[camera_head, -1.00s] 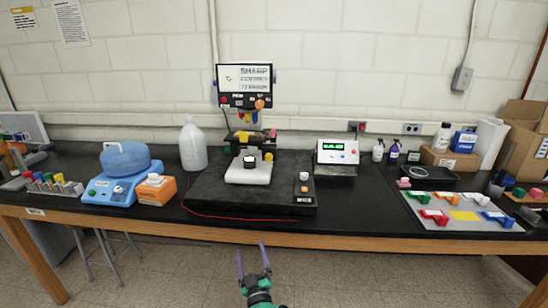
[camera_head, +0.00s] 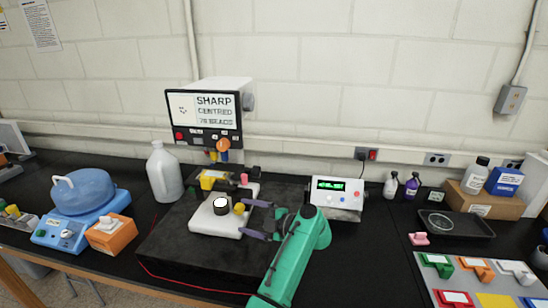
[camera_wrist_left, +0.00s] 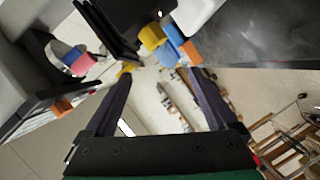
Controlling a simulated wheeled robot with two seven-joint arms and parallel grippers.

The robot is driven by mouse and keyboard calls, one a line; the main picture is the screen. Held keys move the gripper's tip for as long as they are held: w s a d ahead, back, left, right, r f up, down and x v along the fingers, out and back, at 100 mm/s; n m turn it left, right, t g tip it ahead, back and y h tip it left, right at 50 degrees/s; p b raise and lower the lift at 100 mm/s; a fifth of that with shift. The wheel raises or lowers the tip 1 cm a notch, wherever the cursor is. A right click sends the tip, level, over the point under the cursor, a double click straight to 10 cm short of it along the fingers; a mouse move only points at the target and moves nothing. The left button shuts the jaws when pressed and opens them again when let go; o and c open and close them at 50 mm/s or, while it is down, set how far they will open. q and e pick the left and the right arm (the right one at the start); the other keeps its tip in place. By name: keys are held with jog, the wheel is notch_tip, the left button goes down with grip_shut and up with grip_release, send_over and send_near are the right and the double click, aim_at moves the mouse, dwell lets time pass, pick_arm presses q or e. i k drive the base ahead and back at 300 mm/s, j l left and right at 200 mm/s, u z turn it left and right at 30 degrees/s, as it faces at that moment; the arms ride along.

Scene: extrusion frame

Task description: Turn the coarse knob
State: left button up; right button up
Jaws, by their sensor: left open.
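The microscope (camera_head: 207,219) stands on a dark raised platform, with a white base and a monitor (camera_head: 204,118) on top. A small yellow knob (camera_head: 239,208), apparently the coarse knob, sits on its right side. My left gripper (camera_head: 244,216) reaches in from the right; its two purple fingers are open and spread around the knob's place in the head view. I cannot tell whether they touch it. In the left wrist view, a yellow piece (camera_wrist_left: 125,70) shows by the left fingertip, with nothing gripped between the fingers (camera_wrist_left: 160,74). My right gripper is out of view.
A plastic jug (camera_head: 163,173), a blue machine (camera_head: 80,205) and an orange box (camera_head: 111,232) stand to the left. A black tray (camera_head: 456,224) and coloured labelled holders lie at the right.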

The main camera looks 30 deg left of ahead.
aim_at(256, 171)
jog(key=i+j, duration=0.15)
jog(key=i, duration=0.3)
jog(key=i+j, duration=0.15)
jog(key=i, duration=0.25)
jog(key=j, duration=0.25)
